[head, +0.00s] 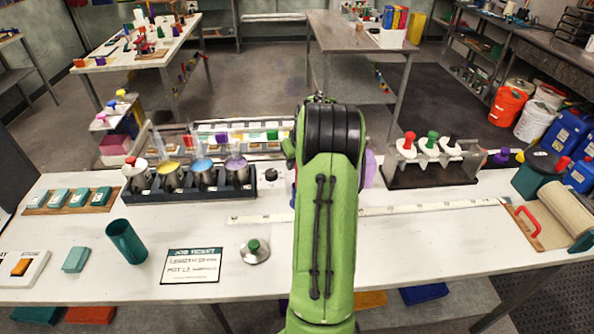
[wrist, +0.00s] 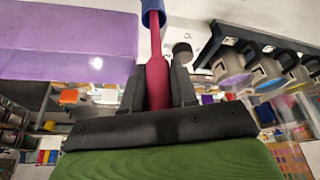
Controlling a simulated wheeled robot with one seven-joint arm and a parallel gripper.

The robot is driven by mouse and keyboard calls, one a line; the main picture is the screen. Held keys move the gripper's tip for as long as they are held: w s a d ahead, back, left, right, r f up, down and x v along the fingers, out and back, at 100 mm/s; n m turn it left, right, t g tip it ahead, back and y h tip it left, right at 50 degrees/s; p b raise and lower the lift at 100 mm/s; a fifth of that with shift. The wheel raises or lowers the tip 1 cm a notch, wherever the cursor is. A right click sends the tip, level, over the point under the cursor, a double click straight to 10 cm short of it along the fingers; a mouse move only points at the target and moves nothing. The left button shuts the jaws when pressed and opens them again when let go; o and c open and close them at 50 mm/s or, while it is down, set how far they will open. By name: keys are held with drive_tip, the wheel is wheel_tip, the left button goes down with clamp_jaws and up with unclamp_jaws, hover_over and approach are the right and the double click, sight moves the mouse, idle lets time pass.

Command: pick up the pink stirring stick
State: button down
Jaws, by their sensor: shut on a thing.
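In the wrist view my gripper (wrist: 158,85) is shut on the pink stirring stick (wrist: 154,45). The stick's thick crimson handle lies between the two dark fingers. Its thinner part runs away from the fingers to a blue, tube-like piece (wrist: 152,12) at the top edge. I cannot tell whether the stick is inside that piece or only in front of it. In the head view my green arm hides the gripper and the stick.
A purple block (wrist: 70,45) is close on the left in the wrist view. A dark rack (head: 190,193) of pots stands left of my arm in the head view. A rack of coloured-handled tools (head: 430,175) stands right.

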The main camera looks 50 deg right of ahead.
wheel_tip(320, 180, up, 10)
drive_tip(key=shift+r+p, duration=0.1)
drive_tip(key=shift+p, duration=0.45)
wheel_tip(320, 180, up, 4)
drive_tip(key=p, duration=0.3)
drive_tip(key=shift+f+p, duration=0.2)
drive_tip(key=shift+p, duration=0.2)
drive_tip(key=shift+f, duration=0.2)
